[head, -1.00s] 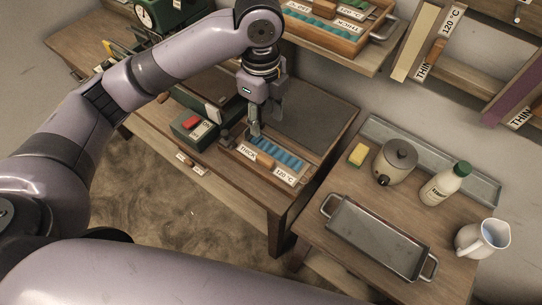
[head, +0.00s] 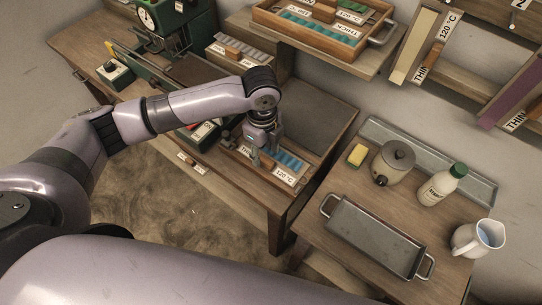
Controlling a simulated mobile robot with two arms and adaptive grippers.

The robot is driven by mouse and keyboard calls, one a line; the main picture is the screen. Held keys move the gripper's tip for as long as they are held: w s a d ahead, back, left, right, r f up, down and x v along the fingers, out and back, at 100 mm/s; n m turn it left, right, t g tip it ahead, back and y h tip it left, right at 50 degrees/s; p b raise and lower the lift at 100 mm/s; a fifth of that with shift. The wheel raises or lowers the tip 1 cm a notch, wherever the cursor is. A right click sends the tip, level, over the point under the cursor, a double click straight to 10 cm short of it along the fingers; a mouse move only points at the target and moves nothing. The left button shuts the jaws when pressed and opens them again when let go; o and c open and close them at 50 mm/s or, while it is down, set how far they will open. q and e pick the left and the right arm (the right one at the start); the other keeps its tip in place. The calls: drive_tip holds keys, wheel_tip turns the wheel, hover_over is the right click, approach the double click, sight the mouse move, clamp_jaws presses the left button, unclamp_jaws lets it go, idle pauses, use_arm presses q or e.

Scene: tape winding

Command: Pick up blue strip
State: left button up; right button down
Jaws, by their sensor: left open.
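Several blue strips (head: 287,160) lie side by side in a small wooden tray (head: 303,176) on the workbench. Labels on the tray's front read "THICK", now partly covered, and "120 °C". My left gripper (head: 264,155) is open and points down over the left part of this tray, with its fingers close to the strips. Whether a finger touches a strip I cannot tell. The gripper hides the strips at that end. My right gripper is not in view.
A raised shelf behind holds another wooden tray (head: 354,53) with teal strips. On the right table stand a metal tray (head: 375,238), a lidded pot (head: 393,163), a bottle (head: 437,188), a jug (head: 477,238) and a yellow sponge (head: 357,155). A green machine (head: 172,20) stands far left.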

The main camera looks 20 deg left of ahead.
sight(263, 158)
use_arm(q)
drive_tip(key=shift+a+f, duration=0.1)
drive_tip(key=shift+f, duration=1.75)
drive_tip(key=shift+c, duration=0.6)
clamp_jaws()
